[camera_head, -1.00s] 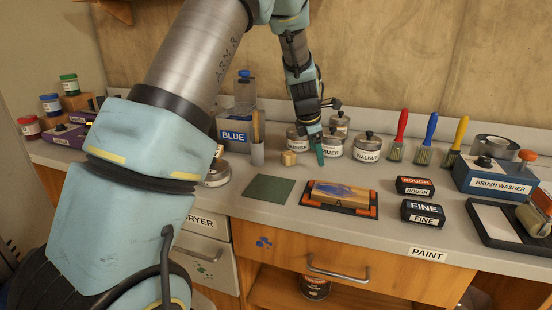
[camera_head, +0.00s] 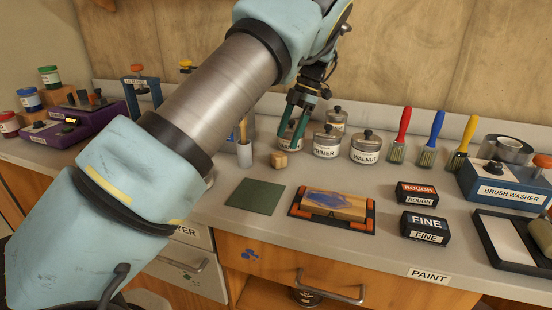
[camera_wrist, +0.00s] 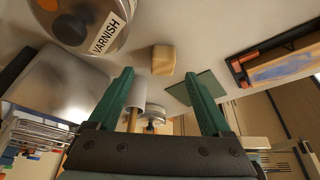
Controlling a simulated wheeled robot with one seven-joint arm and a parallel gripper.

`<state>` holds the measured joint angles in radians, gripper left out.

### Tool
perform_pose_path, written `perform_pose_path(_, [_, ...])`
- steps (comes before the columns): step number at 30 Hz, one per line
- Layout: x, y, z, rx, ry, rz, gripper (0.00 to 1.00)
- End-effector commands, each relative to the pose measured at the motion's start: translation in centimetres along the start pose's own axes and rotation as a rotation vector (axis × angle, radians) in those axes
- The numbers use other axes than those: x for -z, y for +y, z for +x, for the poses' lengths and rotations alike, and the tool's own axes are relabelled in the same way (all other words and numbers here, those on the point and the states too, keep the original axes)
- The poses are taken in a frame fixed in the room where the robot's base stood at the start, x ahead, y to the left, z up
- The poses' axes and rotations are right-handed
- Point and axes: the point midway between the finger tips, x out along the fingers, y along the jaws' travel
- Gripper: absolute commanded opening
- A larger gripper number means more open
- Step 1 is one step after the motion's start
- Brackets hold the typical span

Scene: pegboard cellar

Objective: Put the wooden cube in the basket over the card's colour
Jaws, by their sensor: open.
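The wooden cube (camera_head: 279,160) is a small pale block on the grey counter, in front of the labelled tins. The wrist view also shows it (camera_wrist: 162,60), just beyond the fingertips. A flat dark green card (camera_head: 255,196) lies on the counter in front of the cube; it also shows in the wrist view (camera_wrist: 207,88). My gripper (camera_head: 290,140) is open and empty, its green fingers pointing down near the cube and in front of a tin. The fingers are apart in the wrist view (camera_wrist: 158,78). I cannot make out a basket.
Tins stand close by, including the varnish tin (camera_wrist: 90,25) and walnut tin (camera_head: 365,148). A grey cup (camera_head: 244,153) is left of the cube. A sanding tray (camera_head: 292,212) with a board is right of the card. Brushes (camera_head: 397,150) stand further right.

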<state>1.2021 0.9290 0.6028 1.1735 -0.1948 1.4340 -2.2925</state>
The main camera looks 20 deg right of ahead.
Motion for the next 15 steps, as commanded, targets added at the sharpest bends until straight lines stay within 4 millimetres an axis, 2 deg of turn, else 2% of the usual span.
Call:
perform_pose_path(3, [0.1, -0.1, 1.3, 0.002, 0.001, 0.001, 0.82])
perform_pose_path(10, [0.6, -0.3, 2.9, 0.003, 0.002, 0.000, 0.82])
perform_pose_path(15, [1.1, -0.5, 5.5, 0.003, 0.001, 0.000, 0.82])
